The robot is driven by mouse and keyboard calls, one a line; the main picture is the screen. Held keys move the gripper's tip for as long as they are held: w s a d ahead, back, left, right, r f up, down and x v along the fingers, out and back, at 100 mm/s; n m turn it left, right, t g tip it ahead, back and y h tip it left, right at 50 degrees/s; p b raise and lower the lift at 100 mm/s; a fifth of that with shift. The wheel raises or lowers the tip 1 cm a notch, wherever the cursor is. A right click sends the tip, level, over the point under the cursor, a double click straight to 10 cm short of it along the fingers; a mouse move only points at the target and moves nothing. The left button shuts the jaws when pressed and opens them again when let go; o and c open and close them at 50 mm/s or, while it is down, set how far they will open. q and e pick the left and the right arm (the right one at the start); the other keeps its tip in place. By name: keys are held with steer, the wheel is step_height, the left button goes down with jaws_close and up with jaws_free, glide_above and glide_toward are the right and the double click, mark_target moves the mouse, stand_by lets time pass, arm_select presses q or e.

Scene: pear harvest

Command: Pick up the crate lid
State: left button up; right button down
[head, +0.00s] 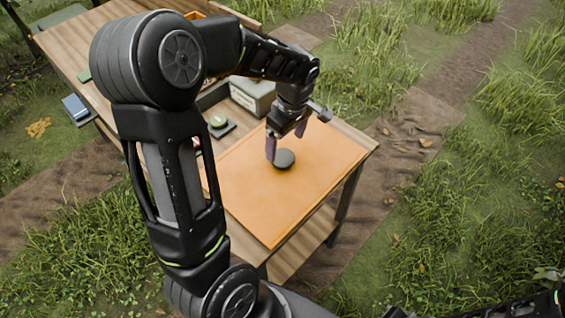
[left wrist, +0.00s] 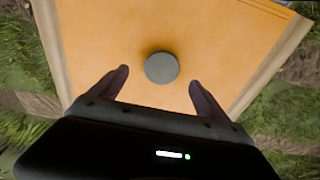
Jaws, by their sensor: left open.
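The crate lid (head: 256,206) is a flat orange-tan panel lying on the near end of the wooden table. A round dark grey knob (head: 285,159) stands up from it. My left gripper (head: 286,147) is over the lid, close to the knob. In the left wrist view the lid (left wrist: 110,45) fills the middle, and the grey knob (left wrist: 161,67) sits a little beyond and between the fingertips of the open left gripper (left wrist: 158,80). The fingers appear apart from the knob. My right gripper is not in view.
A grey box (head: 252,96) and a small scale with a green fruit (head: 218,120) stand on the table (head: 75,45) behind the lid. A blue item (head: 75,106) lies at the left. Grass and soil paths surround the table.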

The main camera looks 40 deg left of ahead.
mark_target(283, 156)
arm_select(q)
steer(key=shift+f, duration=0.2)
steer(key=f, duration=0.1)
steer(key=f+p, duration=0.1)
steer(key=f, duration=0.3)
steer(key=shift+s+a, duration=0.1)
steer(key=shift+a, duration=0.25)
steer(key=shift+c, duration=0.2)
steer(key=c, duration=1.8)
steer(key=shift+o, duration=0.2)
steer(key=shift+r, duration=0.1)
step_height(283, 156, up, 10)
steer(key=shift+b, duration=0.45)
